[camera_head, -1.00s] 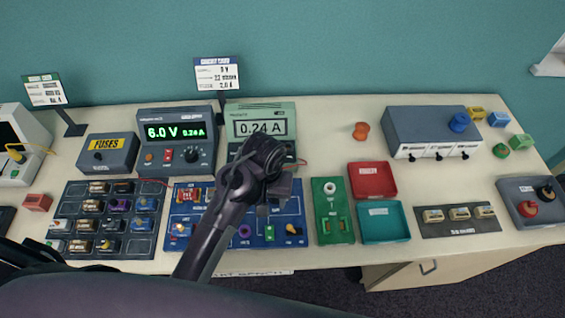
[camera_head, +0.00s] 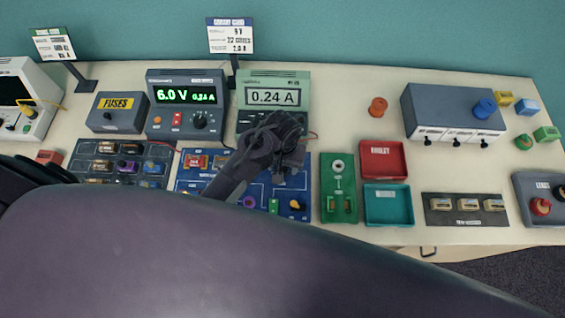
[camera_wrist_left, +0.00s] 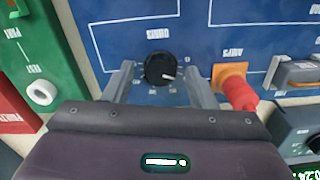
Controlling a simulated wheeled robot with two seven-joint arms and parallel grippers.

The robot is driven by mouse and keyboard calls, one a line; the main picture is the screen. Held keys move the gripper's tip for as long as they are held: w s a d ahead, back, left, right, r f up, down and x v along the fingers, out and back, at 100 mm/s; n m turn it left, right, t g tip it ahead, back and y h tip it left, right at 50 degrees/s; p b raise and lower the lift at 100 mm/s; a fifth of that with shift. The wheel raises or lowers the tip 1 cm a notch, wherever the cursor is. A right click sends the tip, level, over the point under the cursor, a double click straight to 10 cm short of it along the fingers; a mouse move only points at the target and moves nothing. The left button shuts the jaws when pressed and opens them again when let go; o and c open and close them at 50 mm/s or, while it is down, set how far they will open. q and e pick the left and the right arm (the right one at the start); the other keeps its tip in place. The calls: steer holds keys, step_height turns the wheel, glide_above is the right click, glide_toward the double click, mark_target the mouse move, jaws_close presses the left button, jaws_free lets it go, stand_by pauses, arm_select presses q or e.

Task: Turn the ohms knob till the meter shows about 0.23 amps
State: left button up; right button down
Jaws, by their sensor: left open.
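The black ohms knob (camera_wrist_left: 160,68) with a white pointer mark sits on the blue circuit board (camera_wrist_left: 190,32), under an upside-down "OHMS" label in the left wrist view. My left gripper (camera_wrist_left: 158,76) is open, with one finger on each side of the knob; small gaps show beside it. In the head view the left gripper (camera_head: 287,140) and wrist cover the knob on the blue board (camera_head: 231,196). The pale green meter (camera_head: 273,78) behind reads 0.24 A. My right gripper is not in view.
An orange-and-red plug (camera_wrist_left: 236,88) stands close beside one finger. The power supply (camera_head: 187,90) shows 6.0 V. A green board (camera_head: 338,187), a red tray (camera_head: 383,145) and a teal tray (camera_head: 387,188) lie right of the blue board. Bare table surrounds the orange spool (camera_head: 378,107).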

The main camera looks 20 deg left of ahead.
arm_select(q)
steer(key=shift+s, duration=0.1)
steer(key=c, duration=1)
steer(key=shift+m, duration=0.7)
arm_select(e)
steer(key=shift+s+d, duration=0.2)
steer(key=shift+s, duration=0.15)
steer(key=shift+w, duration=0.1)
arm_select(q)
steer(key=o, duration=1)
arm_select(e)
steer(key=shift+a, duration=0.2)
arm_select(q)
steer(key=shift+r, duration=0.15)
